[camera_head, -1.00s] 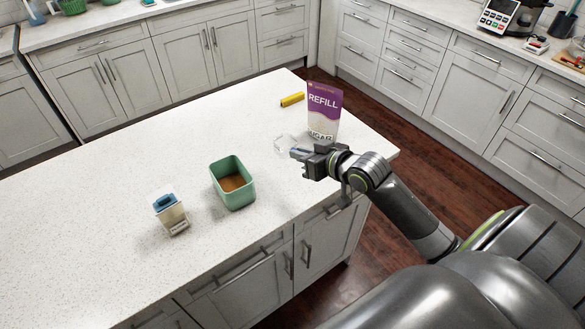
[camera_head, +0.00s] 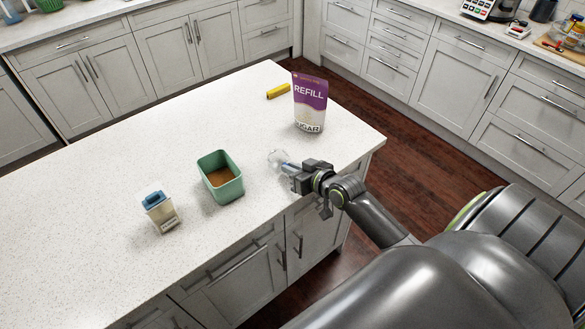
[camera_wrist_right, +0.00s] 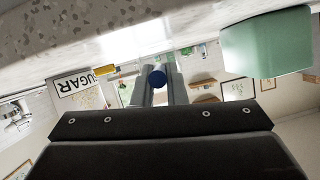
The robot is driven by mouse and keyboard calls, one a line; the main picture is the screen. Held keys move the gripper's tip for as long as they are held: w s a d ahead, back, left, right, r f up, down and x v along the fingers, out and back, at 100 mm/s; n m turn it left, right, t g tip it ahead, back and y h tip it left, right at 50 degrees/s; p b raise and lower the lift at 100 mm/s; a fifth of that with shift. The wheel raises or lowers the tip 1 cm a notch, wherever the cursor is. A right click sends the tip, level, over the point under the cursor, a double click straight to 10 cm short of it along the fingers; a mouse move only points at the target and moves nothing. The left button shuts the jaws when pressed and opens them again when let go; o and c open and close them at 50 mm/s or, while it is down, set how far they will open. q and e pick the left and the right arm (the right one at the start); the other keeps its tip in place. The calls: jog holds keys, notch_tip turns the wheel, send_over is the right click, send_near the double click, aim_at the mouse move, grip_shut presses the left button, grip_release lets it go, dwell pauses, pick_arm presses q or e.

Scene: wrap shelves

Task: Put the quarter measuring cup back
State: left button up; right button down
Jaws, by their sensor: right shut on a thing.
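My right gripper (camera_head: 290,168) is shut on the quarter measuring cup by its blue handle. The clear cup (camera_head: 275,157) points left, just off the fingertips, over the white island top. In the right wrist view the blue handle end (camera_wrist_right: 158,79) shows between the two fingers; the cup's bowl is hard to make out there. A green open box (camera_head: 232,190) with brown contents stands left of the cup, apart from it. My left gripper is not in view.
A purple sugar refill bag (camera_head: 310,103) stands upright behind the gripper. A yellow object (camera_head: 278,91) lies beyond it. A pale canister with a blue lid (camera_head: 161,211) stands left of the box. The left part of the island top (camera_head: 70,195) is clear.

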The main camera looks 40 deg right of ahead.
jog(key=c, duration=1.5)
grip_release()
jog(key=shift+o, duration=0.2)
jog(key=shift+r, duration=0.15)
jog(key=shift+s+d, duration=0.1)
jog(key=shift+s, duration=0.25)
jog(key=v, duration=1.1)
jog(key=shift+s+r, duration=0.1)
